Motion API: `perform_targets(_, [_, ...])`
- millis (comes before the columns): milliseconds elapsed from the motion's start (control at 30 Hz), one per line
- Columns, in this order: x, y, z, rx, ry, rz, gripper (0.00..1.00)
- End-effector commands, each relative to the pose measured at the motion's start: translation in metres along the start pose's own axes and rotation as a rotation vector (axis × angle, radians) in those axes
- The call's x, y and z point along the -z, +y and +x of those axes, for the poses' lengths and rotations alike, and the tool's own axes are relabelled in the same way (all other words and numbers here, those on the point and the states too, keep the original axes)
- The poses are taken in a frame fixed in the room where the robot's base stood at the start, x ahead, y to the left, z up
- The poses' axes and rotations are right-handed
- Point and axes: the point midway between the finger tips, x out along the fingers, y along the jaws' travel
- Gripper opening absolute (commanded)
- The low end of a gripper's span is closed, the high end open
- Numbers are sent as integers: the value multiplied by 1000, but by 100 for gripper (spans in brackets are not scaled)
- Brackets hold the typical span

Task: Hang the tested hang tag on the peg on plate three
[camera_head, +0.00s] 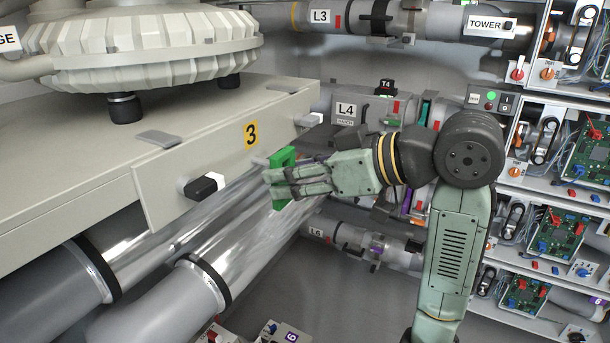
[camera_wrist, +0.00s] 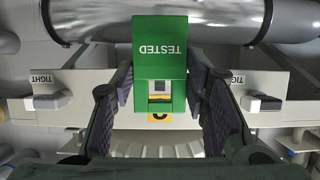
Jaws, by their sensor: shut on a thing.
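The green hang tag (camera_head: 282,176) is in my gripper (camera_head: 276,184) in the head view, in front of plate three (camera_head: 222,160). The plate is beige with a yellow "3" label. In the wrist view the tag (camera_wrist: 160,45) reads "TESTED" upside down, and my gripper's (camera_wrist: 160,88) two fingers are shut on its sides. The tag has a small rectangular opening, and a pale square shape shows in it. I cannot tell whether that is the peg or whether the tag touches it. The tag and gripper hide most of the peg area.
Shiny pipes (camera_head: 215,235) run below the plate. A ribbed beige housing (camera_head: 140,48) stands above. Shelves with circuit boards (camera_head: 555,235) are at right.

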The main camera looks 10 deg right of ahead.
Motion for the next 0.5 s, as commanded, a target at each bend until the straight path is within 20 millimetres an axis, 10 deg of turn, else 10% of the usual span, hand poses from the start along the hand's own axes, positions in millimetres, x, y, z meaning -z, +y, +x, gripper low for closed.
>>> perform_targets(500, [12,0,28,1,0,0,22])
